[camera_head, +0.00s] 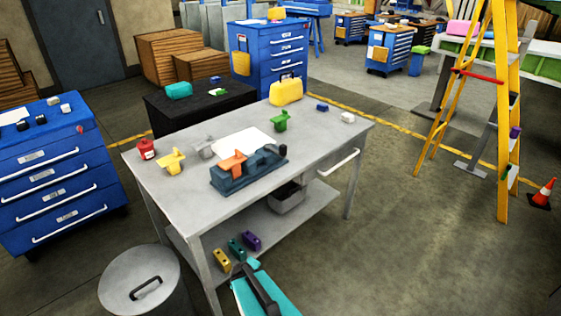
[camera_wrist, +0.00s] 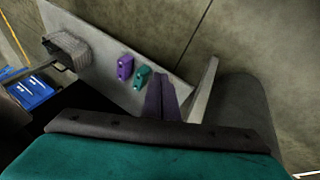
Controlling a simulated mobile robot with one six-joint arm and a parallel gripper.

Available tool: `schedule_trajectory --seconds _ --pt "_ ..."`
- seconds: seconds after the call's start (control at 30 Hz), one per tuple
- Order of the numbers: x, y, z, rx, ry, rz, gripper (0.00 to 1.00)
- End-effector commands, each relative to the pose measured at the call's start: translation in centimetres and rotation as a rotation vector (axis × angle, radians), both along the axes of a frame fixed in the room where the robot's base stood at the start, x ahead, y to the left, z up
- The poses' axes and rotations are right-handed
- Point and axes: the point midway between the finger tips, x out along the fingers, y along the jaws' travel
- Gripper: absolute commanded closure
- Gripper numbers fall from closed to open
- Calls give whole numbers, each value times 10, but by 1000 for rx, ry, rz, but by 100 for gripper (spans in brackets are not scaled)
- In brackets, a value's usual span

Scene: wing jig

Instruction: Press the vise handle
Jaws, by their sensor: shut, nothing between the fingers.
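A blue-grey vise (camera_head: 225,184) sits on the grey workbench (camera_head: 180,205). An orange piece (camera_head: 233,164) stands at its left part, and a dark knob (camera_head: 283,150) shows at its right end. I cannot tell for certain which part is the handle. My gripper (camera_head: 238,268) is low at the near side of the bench, beside the lower shelf and well below the vise. In the wrist view my gripper (camera_wrist: 161,80) is shut and empty, its fingers together over the shelf. The vise is not visible in the wrist view.
Yellow (camera_head: 221,260), teal (camera_head: 236,248) and purple (camera_head: 251,240) blocks lie on the lower shelf (camera_head: 300,220) near my gripper. A grey bin (camera_head: 288,202) also stands there. A round metal can (camera_head: 120,290) is at left.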

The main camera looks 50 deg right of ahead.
Motion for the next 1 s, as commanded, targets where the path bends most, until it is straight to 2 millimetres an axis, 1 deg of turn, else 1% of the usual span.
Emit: schedule_trajectory --seconds 0.03,0.1,0.17,0.2,0.27,0.3,0.37,0.4,0.47,0.53,0.6,0.67,0.7,0.8,0.87,0.9,1.0 --pt "10 -21 19 -40 -48 18 100" --pt "22 -47 42 -99 -111 54 100" --pt "32 -68 62 -152 -162 85 100" --pt "37 -81 76 -188 -194 107 100" --pt "44 -101 98 -244 -241 138 100" --pt "48 -113 113 -281 -271 159 100" --pt "52 -132 136 -341 -313 189 100" --pt "53 -145 151 -383 -335 197 100" --pt "57 -155 170 -421 -373 258 100" --pt "58 -171 195 -488 -411 300 100" --pt "57 -185 220 -553 -444 341 100" --pt "55 -195 240 -606 -469 377 100" --pt "54 -202 253 -642 -485 401 100" --pt "47 -216 285 -733 -518 468 100" --pt "43 -224 305 -787 -537 509 100" --pt "39 -228 317 -823 -547 539 100" --pt "29 -235 343 -902 -569 608 100"
